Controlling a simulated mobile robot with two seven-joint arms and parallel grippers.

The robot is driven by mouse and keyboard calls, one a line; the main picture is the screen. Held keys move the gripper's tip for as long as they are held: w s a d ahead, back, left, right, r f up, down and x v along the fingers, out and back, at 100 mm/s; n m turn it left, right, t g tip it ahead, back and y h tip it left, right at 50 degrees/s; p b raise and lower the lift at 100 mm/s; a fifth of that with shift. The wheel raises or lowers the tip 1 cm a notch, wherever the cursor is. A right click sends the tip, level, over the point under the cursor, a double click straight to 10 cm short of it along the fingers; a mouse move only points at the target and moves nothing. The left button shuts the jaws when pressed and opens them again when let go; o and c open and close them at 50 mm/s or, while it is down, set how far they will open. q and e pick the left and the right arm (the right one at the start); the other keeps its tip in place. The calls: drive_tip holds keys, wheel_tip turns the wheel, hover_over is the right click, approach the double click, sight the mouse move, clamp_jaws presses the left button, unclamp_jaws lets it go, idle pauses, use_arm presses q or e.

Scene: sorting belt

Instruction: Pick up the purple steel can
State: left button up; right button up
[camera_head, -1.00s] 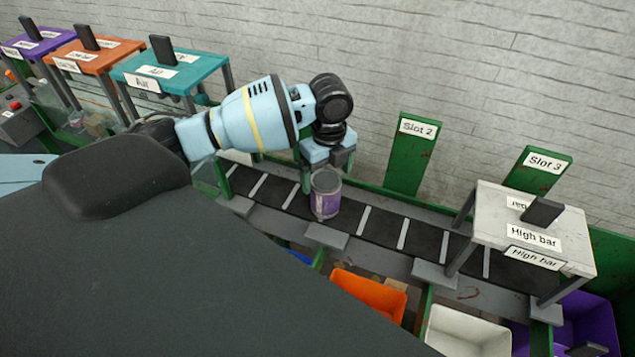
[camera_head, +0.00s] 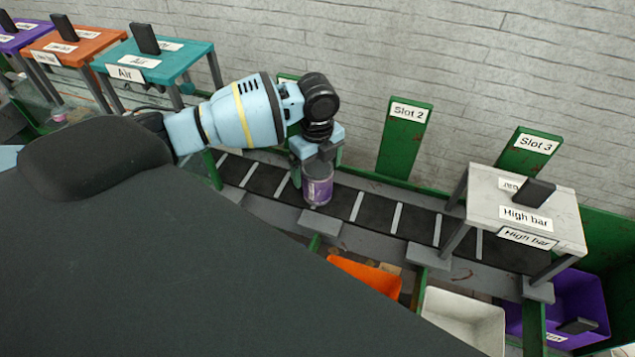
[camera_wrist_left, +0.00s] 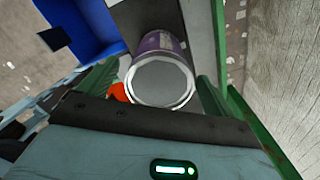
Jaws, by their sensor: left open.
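The purple steel can (camera_head: 318,188) has a grey metal top and a purple label. It stands upright on the dark belt (camera_head: 378,211) in the head view. My left gripper (camera_head: 318,160) is right above and behind the can, pointing down, with its fingers partly hidden. In the left wrist view the can (camera_wrist_left: 160,78) shows its round grey lid between the two green fingers of my open left gripper (camera_wrist_left: 165,95). I cannot tell whether a finger touches it. My right gripper is not in view.
Green boards marked Slot 2 (camera_head: 404,140) and Slot 3 (camera_head: 528,152) stand behind the belt. A white High bar table (camera_head: 490,200) spans it at right. Orange (camera_head: 366,277), white (camera_head: 462,318) and purple (camera_head: 590,290) bins sit in front. A teal table (camera_head: 180,65) stands at left.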

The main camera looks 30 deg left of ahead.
use_arm(q)
drive_tip(key=shift+d+f, duration=0.1)
drive_tip(key=shift+f, duration=1.9)
drive_tip(key=shift+c, duration=0.3)
drive_tip(key=c, duration=1)
drive_tip(key=shift+r, duration=0.2)
drive_tip(key=shift+r, duration=0.55)
wheel_tip(320, 180, up, 2)
drive_tip(key=shift+r, duration=0.1)
drive_tip(key=s+a+r, duration=0.1)
drive_tip(key=s+a, duration=0.9)
drive_tip(key=s, duration=0.1)
drive_tip(key=shift+s+a+r, duration=0.2)
drive_tip(key=shift+s+a, duration=0.2)
